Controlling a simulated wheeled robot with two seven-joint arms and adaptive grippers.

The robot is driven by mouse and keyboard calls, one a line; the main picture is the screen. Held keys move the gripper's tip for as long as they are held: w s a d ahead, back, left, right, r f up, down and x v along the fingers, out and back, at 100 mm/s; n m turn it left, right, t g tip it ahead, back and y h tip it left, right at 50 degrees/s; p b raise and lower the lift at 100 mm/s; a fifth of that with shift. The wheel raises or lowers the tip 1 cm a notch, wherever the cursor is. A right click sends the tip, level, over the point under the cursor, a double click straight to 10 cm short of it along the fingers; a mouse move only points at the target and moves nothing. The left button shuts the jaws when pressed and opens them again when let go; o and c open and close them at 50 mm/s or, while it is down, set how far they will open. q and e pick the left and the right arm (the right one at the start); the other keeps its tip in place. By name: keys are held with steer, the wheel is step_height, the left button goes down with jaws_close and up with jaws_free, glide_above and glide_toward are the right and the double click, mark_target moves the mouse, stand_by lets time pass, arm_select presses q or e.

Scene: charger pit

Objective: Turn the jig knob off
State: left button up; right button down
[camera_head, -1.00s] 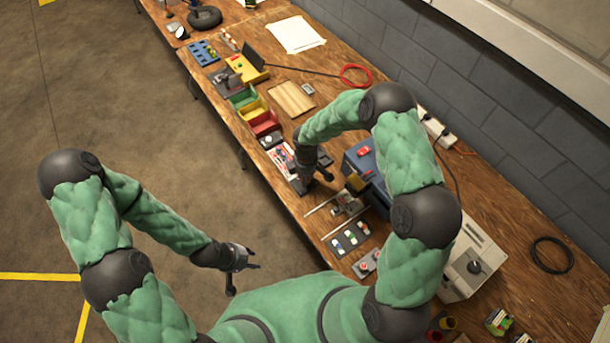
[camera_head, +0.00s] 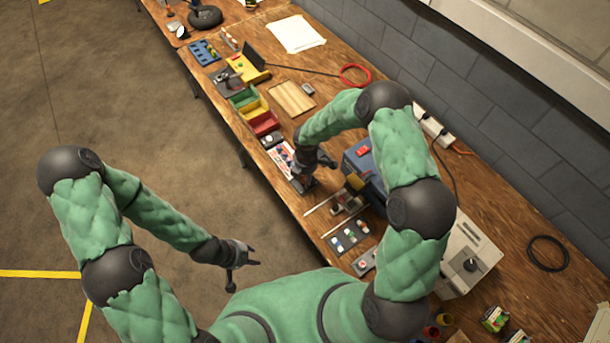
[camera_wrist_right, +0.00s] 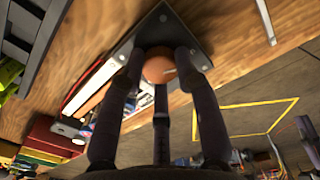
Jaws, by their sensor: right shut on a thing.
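The jig knob is a round orange-brown knob (camera_wrist_right: 158,68) on a dark grey plate with bolts (camera_wrist_right: 172,32), seen in the right wrist view. My right gripper (camera_wrist_right: 160,75) has its dark fingers around the knob, shut on it. In the head view my right gripper (camera_head: 318,162) is low at the bench's front edge, and its hand and arm hide the knob. My left gripper (camera_head: 245,268) is open and empty over the floor, away from the bench.
The wooden bench (camera_head: 345,95) runs diagonally. Green, yellow and red bins (camera_head: 253,108) and a wooden board (camera_head: 291,97) lie beyond the right gripper. A blue box (camera_head: 362,165) and a tray of switches (camera_head: 348,237) are close by it. A grey machine (camera_head: 468,262) stands nearer.

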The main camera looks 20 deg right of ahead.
steer(key=shift+s+d+f, duration=0.15)
steer(key=shift+s+d, duration=0.05)
steer(key=shift+s, duration=0.05)
steer(key=c, duration=0.9)
jaws_free()
steer(key=shift+w+d, duration=0.1)
steer(key=shift+w, duration=0.05)
steer(key=shift+r, duration=0.2)
steer(key=shift+w+r, duration=0.1)
steer(key=shift+r, duration=0.15)
step_height(320, 180, up, 11)
steer(key=shift+r, duration=0.15)
